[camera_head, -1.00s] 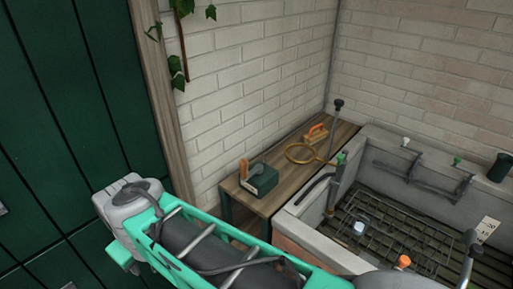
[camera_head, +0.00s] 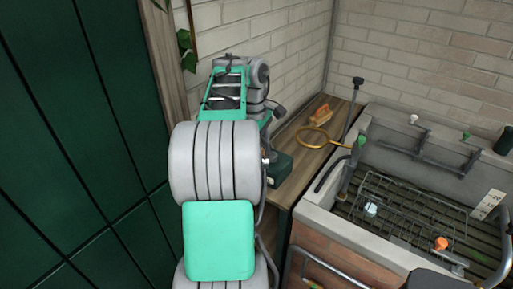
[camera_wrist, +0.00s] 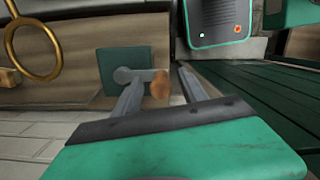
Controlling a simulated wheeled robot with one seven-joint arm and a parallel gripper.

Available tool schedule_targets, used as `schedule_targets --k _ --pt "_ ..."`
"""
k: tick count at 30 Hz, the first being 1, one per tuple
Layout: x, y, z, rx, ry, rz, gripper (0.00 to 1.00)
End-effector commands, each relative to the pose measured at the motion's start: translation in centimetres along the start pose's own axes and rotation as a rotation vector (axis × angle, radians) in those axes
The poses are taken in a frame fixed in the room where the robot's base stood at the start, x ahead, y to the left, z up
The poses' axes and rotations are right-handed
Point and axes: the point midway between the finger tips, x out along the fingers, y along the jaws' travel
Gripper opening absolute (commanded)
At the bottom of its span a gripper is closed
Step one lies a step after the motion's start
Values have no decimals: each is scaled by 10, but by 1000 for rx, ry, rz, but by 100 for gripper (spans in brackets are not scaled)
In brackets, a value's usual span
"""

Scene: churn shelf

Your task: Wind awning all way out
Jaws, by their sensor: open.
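A dark green box (camera_head: 279,168) stands on the wooden bench, mostly hidden behind my arm in the head view. In the wrist view the green box (camera_wrist: 108,60) shows its face with a grey crank arm (camera_wrist: 135,75) that ends in an orange knob (camera_wrist: 160,90). My gripper (camera_wrist: 162,78) is open and empty. The orange knob appears between its two fingers in the picture; I cannot tell how far beyond the fingertips it lies. My gripper is hidden behind my arm in the head view. No awning can be made out.
A brass ring (camera_head: 313,137) and an orange-brown wooden-looking item (camera_head: 322,113) lie on the bench (camera_head: 292,186). A stone sink (camera_head: 331,224) with a wire rack stands to the right. Dark green panels (camera_head: 60,150) rise close on the left, with a brick wall behind.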

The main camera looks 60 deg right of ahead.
Motion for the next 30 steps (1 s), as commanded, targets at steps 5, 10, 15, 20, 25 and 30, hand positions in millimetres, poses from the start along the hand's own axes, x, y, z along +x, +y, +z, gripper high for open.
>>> schedule_targets --k 5,10,15,20,25,30 --pt "20 0 -1 -1 1 1 50" --pt "20 0 -1 -2 0 1 50" --pt "19 0 -1 -2 0 1 43" --pt "19 0 -1 -3 1 2 30" --pt "19 0 -1 -3 1 2 16" --pt "19 0 -1 -3 1 2 2"
